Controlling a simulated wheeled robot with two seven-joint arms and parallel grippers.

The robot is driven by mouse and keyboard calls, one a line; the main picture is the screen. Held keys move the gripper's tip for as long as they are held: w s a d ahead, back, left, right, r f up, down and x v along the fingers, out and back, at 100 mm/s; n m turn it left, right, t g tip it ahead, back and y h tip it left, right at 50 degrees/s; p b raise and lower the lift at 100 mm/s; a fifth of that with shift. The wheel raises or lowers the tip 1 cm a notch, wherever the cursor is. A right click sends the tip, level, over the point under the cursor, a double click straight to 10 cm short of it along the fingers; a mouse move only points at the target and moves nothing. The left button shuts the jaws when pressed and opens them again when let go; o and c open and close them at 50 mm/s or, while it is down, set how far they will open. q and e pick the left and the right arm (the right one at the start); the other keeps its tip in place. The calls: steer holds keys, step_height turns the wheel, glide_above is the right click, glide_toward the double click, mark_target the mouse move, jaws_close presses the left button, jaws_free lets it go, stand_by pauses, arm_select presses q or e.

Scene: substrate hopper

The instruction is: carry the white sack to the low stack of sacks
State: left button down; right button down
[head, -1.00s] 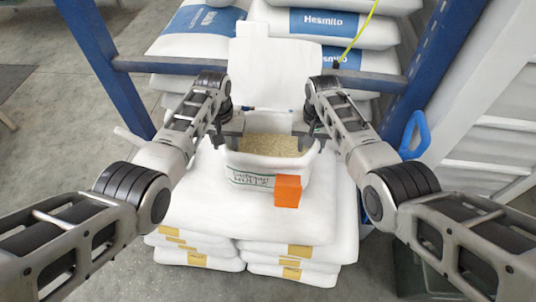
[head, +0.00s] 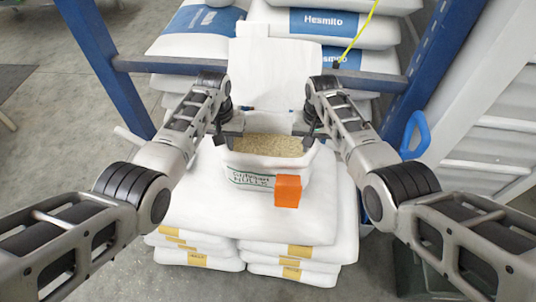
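The white sack (head: 247,176) stands upright with its top open, showing tan grain-like filling and dark lettering on its front. An orange block or patch (head: 288,190) is at its front right. The sack is over the top of the low stack of sacks (head: 200,208) and appears to rest on it. My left gripper (head: 226,134) is at the sack's upper left corner. My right gripper (head: 309,133) is at its upper right corner. Both fingers are close to the rim, and their tips are too small and partly hidden to show whether they grip it.
A white panel (head: 275,68) stands right behind the sack. A blue frame (head: 100,65) with a crossbar runs behind my arms. Taller piled sacks (head: 320,25) are beyond it. A blue handle (head: 416,133) and white slatted panels stand at the right. Grey floor is clear at the left.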

stand_by(0.8)
arm_select(q)
steer(key=shift+w+d+r, duration=0.1)
steer(key=shift+r, duration=0.2)
arm_select(e)
steer(key=shift+w+r, duration=0.1)
steer(key=shift+r, duration=0.15)
